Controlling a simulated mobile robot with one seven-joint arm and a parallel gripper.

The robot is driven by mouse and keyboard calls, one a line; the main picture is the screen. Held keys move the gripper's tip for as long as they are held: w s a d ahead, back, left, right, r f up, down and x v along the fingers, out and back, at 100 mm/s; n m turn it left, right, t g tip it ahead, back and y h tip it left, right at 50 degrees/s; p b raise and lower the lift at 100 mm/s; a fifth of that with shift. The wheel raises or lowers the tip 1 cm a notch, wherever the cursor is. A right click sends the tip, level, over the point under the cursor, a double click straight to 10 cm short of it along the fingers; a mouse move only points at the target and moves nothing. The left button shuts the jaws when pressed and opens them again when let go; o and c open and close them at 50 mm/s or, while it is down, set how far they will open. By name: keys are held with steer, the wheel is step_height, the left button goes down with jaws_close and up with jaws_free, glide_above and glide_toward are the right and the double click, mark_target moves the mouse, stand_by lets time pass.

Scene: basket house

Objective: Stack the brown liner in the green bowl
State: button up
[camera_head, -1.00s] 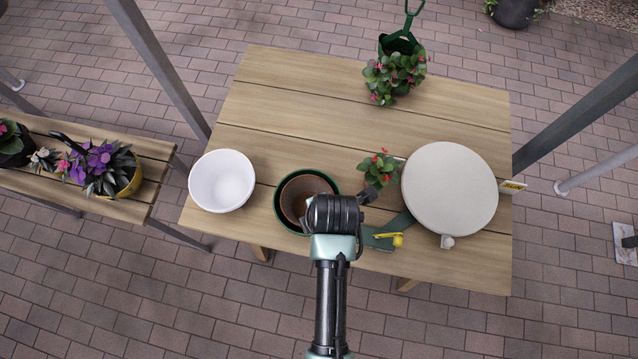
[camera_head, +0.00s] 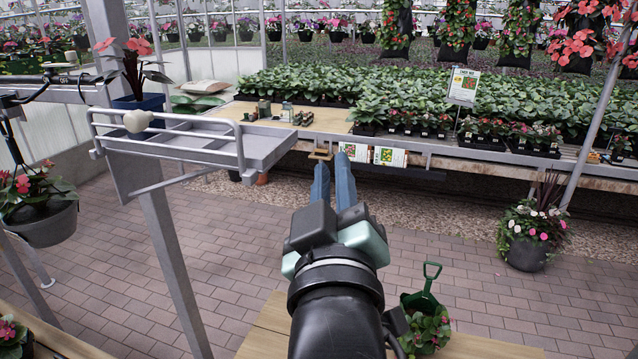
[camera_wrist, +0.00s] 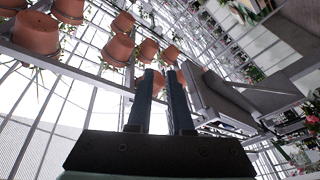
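The green bowl and the brown liner are outside both current views. My gripper (camera_head: 331,168) is raised in the middle of the head view, its two blue fingers pointing up and away. In the wrist view my gripper (camera_wrist: 160,76) shows a narrow gap between the fingers with nothing held in it. It is open and empty.
A grey metal shelf (camera_head: 260,150) stands at left. Terracotta pots (camera_wrist: 36,32) hang overhead in the wrist view.

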steer(key=s+r+m+t, duration=0.3)
steer(key=s+r, duration=0.3)
steer(key=r, duration=0.4)
steer(key=s+a+r+m+t, duration=0.1)
steer(key=s+r+m+t, duration=0.2)
steer(key=s+r, duration=0.3)
step_height(320, 180, up, 4)
steer(key=shift+s+a+f+m+t, duration=0.1)
steer(key=shift+s+a+m+t, duration=0.2)
steer(key=shift+t, duration=0.4)
steer(key=shift+w, duration=0.15)
